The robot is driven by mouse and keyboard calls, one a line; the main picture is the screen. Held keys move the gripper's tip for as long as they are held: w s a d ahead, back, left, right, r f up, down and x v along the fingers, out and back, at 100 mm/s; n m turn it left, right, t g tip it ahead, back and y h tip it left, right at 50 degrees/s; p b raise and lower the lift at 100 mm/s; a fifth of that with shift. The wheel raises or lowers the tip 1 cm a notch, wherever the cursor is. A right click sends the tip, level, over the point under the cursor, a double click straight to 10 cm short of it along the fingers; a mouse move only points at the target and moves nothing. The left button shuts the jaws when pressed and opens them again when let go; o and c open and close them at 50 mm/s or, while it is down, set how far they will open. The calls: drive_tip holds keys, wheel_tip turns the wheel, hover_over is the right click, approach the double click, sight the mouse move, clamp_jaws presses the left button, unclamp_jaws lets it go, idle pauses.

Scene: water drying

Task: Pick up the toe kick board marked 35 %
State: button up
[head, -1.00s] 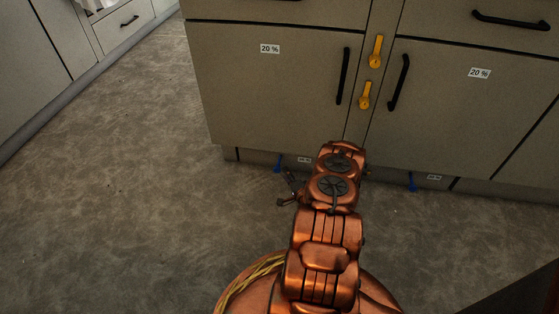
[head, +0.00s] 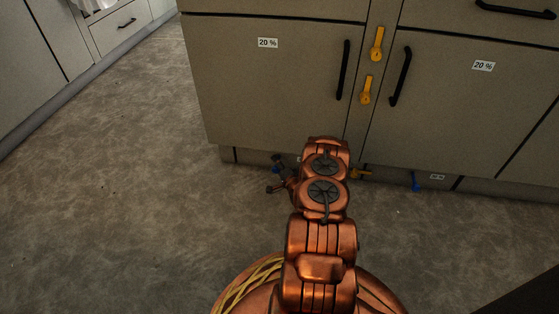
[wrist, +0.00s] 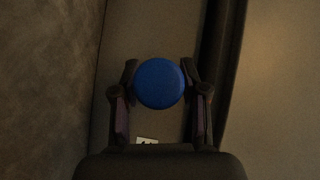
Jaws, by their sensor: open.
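The left toe kick board (head: 248,157) runs low under the cabinet, mostly hidden behind my arm in the head view. Its blue round knob (wrist: 159,83) sits between the fingers of my gripper (wrist: 160,68) in the wrist view. The fingers are open on either side of the knob, and contact cannot be told. A white label (wrist: 147,141) is cut off by the gripper body and unreadable. A second toe kick board (head: 480,186) to the right has a blue knob (head: 415,182) and a label (head: 437,177) too small to read.
Above are two cabinet doors marked 20 % (head: 267,43), with black handles (head: 343,72) and yellow latches (head: 366,90) between them. Another row of cabinets (head: 25,80) stands at the far left. The grey floor (head: 120,200) at the left is clear.

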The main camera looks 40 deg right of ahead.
drive_tip(key=shift+c, duration=0.2)
clamp_jaws()
idle(0.6)
